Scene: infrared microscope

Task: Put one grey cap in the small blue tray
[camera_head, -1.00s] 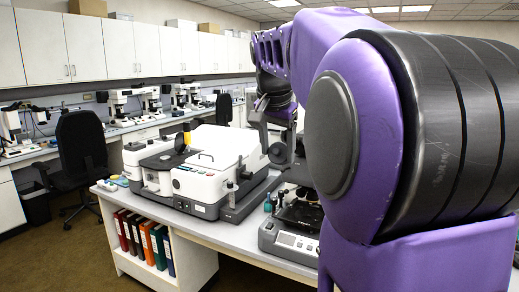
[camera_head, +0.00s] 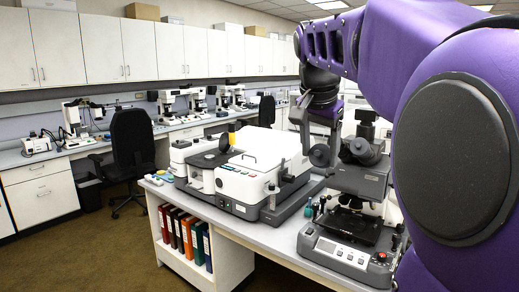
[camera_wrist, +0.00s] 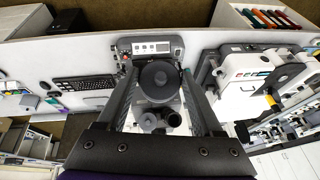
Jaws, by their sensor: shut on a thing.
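My gripper (camera_head: 320,140) hangs in front of the microscope's left side in the head view, above the bench. It is shut on a dark grey round cap (camera_head: 320,155). In the wrist view the cap (camera_wrist: 160,76) sits between the two fingers of my gripper (camera_wrist: 158,75), with the microscope below it. A small light-blue item (camera_head: 166,174) lies at the far left end of the bench in the head view. It is too small to tell whether it is the small blue tray.
A microscope (camera_head: 357,185) with a control panel stands on the bench's right. A large white instrument (camera_head: 240,165) fills the middle. Small bottles (camera_head: 315,208) stand by the microscope. Binders (camera_head: 187,235) sit on the shelf below. A keyboard (camera_wrist: 83,84) lies beside the microscope in the wrist view.

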